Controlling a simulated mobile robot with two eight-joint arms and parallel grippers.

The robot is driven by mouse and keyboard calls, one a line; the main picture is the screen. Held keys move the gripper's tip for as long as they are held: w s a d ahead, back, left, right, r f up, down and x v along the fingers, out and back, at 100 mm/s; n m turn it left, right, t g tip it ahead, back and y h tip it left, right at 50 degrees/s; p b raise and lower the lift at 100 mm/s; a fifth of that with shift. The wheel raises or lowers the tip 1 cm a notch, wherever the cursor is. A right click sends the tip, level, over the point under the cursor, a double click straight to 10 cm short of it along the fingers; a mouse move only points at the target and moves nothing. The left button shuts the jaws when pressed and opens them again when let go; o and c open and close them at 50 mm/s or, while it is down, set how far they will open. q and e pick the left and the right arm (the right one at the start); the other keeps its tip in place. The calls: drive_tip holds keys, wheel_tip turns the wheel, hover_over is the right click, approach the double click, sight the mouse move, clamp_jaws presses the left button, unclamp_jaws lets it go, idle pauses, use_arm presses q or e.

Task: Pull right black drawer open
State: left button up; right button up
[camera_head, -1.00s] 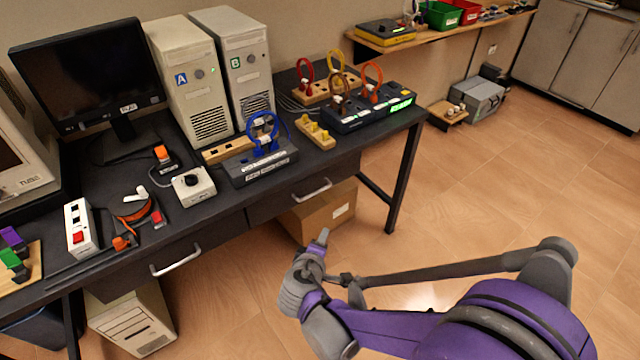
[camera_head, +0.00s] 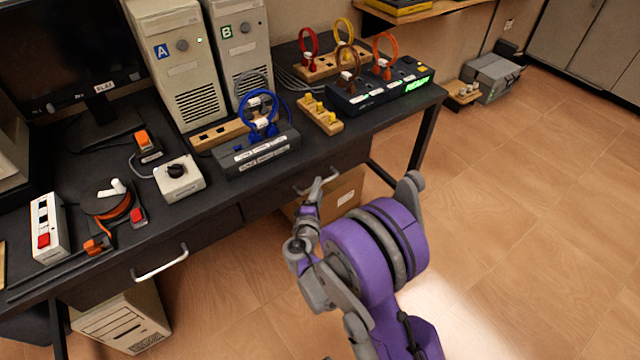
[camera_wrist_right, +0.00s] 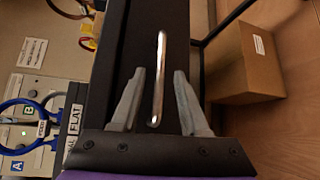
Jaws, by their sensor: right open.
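The right black drawer (camera_head: 262,199) is in the front of the black desk and looks closed. Its silver bar handle (camera_head: 316,184) is partly hidden by my right gripper in the head view. In the right wrist view the handle (camera_wrist_right: 159,78) stands between the two open fingers of my right gripper (camera_wrist_right: 158,98), touching neither as far as I can tell. In the head view my right gripper (camera_head: 308,201) is in front of the drawer, at the handle. My left gripper is not in view.
The left drawer has its own handle (camera_head: 160,264). A cardboard box (camera_head: 345,198) stands on the floor under the desk, near my right arm. The desktop (camera_head: 215,195) holds computer towers, plugs and cables.

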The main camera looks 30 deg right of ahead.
drive_tip(key=shift+x, duration=1.55)
drive_tip(key=shift+c, duration=0.3)
clamp_jaws()
